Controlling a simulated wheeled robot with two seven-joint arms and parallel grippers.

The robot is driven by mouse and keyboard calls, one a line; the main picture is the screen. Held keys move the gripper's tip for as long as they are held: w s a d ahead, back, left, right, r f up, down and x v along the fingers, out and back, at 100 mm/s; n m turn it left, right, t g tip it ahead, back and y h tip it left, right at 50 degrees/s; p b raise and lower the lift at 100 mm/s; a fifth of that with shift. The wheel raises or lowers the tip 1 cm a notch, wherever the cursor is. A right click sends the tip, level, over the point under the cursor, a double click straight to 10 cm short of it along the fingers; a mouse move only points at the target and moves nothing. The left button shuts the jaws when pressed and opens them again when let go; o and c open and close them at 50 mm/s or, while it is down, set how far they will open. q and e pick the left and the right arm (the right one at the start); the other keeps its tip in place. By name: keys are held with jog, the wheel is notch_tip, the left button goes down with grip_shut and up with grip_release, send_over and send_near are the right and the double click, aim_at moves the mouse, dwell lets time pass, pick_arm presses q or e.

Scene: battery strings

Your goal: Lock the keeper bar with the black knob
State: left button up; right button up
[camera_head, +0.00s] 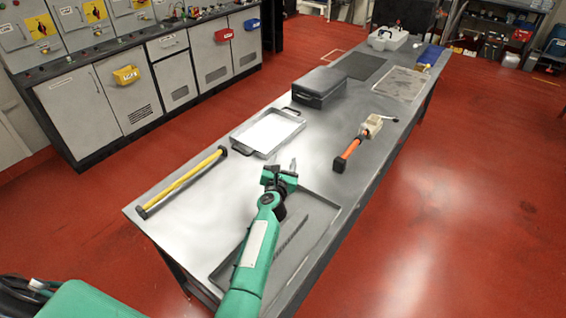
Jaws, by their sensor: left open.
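I cannot make out for sure a keeper bar or its black knob. A yellow bar with black ends (182,181) lies along the left edge of the long grey workbench (190,217). My left gripper (281,170) is open above the near part of the bench, right of the yellow bar and apart from it. My green left arm hides part of a shallow grey tray (324,196) below it. A thin dark rod (291,234) shows in that tray. My right gripper is not in view.
A white-lined tray with black handles (267,132), a dark case (319,86) and an orange-handled tool (351,148) lie farther along the bench. A dark mat (359,66) lies beyond. Grey cabinets (88,103) stand at left. The red floor is clear at right.

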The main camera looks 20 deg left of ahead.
pick_arm(q)
notch_tip(320, 180, up, 10)
jog(key=p, duration=0.8)
jog(key=shift+p, duration=0.35)
jog(key=shift+c, duration=0.2)
